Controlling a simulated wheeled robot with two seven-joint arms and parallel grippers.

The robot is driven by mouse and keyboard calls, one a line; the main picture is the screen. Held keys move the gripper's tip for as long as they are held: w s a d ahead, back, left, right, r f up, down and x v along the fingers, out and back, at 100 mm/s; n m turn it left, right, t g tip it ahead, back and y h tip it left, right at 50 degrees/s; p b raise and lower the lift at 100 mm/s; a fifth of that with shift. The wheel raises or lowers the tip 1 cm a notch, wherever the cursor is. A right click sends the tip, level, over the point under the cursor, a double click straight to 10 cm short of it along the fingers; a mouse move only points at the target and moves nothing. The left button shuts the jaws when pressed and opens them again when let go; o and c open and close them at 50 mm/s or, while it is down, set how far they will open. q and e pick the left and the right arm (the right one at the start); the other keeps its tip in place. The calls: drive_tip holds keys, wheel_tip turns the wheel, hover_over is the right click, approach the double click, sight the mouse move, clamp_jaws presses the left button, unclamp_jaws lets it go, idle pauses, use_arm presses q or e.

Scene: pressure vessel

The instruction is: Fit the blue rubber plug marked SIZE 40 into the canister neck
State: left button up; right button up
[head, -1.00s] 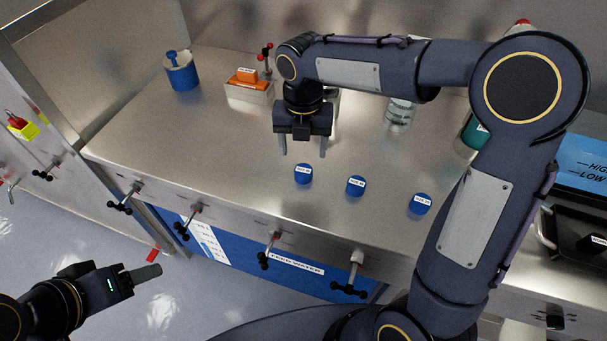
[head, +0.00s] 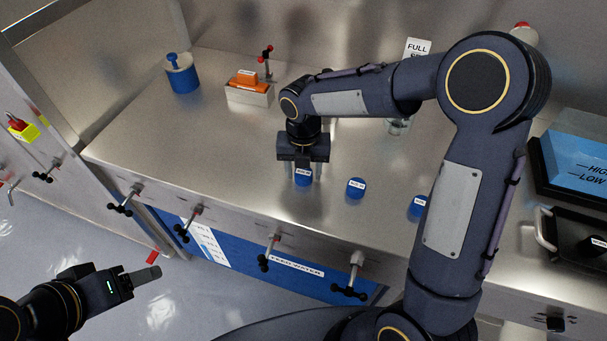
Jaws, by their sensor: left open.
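Three small blue plugs with white labels stand in a row near the counter's front: a left one (head: 303,178), a middle one (head: 356,188) and a right one (head: 416,206), partly behind my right arm. The label print is too small to read, so I cannot tell which is SIZE 40. My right gripper (head: 304,172) points down with its fingers on either side of the left plug. It looks open, with no clear contact. My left gripper (head: 153,274) is open and empty, low at the left, away from the counter. I cannot make out the canister neck.
A blue pot (head: 183,79) and a grey box with orange items (head: 249,94) stand at the back left. A black tray (head: 575,235) is at the right. Valve handles (head: 270,250) stick out along the front edge.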

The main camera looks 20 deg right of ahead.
drive_tip(key=c, duration=0.7)
drive_tip(key=shift+r, duration=0.1)
